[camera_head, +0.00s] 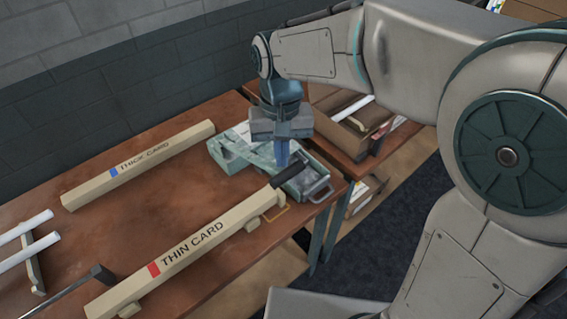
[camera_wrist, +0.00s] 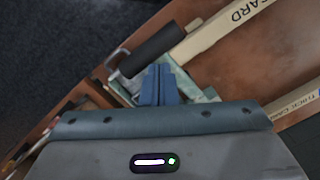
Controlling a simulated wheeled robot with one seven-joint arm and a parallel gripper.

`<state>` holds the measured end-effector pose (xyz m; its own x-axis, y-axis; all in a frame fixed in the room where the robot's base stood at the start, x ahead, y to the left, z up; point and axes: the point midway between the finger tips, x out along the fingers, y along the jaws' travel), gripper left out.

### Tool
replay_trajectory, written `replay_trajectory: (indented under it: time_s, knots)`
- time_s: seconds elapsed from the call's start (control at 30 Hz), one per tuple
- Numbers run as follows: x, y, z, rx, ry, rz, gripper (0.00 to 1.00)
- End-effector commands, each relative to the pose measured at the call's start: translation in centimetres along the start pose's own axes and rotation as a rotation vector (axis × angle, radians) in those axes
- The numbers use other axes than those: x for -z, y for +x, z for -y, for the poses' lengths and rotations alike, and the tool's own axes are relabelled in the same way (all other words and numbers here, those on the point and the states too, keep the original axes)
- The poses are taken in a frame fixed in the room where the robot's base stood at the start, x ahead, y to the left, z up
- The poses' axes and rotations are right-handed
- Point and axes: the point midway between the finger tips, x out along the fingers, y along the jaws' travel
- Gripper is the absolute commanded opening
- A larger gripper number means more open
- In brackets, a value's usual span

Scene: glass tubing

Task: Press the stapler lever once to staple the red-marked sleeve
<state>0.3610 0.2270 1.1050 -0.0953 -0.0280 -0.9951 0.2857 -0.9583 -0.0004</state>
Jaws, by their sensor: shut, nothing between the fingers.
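The red-marked sleeve (camera_head: 195,245) is a long beige beam lettered THIN CARD, with its far end at the pale teal stapler (camera_head: 232,153). A black cylindrical grip, seemingly the lever (camera_head: 290,172), lies in line with that end. It also shows in the wrist view (camera_wrist: 155,48), beside the sleeve's end (camera_wrist: 215,32). My gripper (camera_head: 283,160) points down over the stapler, its blue fingers shut and empty. In the wrist view the fingertips (camera_wrist: 158,70) appear right by the black grip. I cannot tell whether they touch it. My gripper hides part of the stapler.
A blue-marked THICK CARD sleeve (camera_head: 140,165) lies further back on the brown table (camera_head: 140,215). White tubes (camera_head: 28,250) and a dark rod (camera_head: 65,298) are at the left. A metal loop (camera_head: 320,192) sticks out at the table's right edge. An open box (camera_head: 350,130) stands beyond.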

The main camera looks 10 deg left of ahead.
Motion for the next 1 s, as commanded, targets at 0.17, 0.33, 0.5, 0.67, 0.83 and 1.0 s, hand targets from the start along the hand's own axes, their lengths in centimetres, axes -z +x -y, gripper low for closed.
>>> replay_trajectory:
  time_s: [0.17,0.33,0.5,0.67,0.83,1.0]
  knots:
    - [0.2,1.9,0.0,-0.001,0.001,0.001,0.00]
    - [0.2,1.7,0.0,-0.001,0.001,0.001,0.00]
    - [0.1,1.7,0.0,-0.001,0.001,0.002,0.00]
    - [0.7,1.2,0.0,-0.001,0.001,0.003,0.00]
    - [2.7,0.2,-0.1,-0.001,0.001,0.002,0.00]
    - [3.1,0.4,0.0,-0.001,0.000,0.001,0.00]
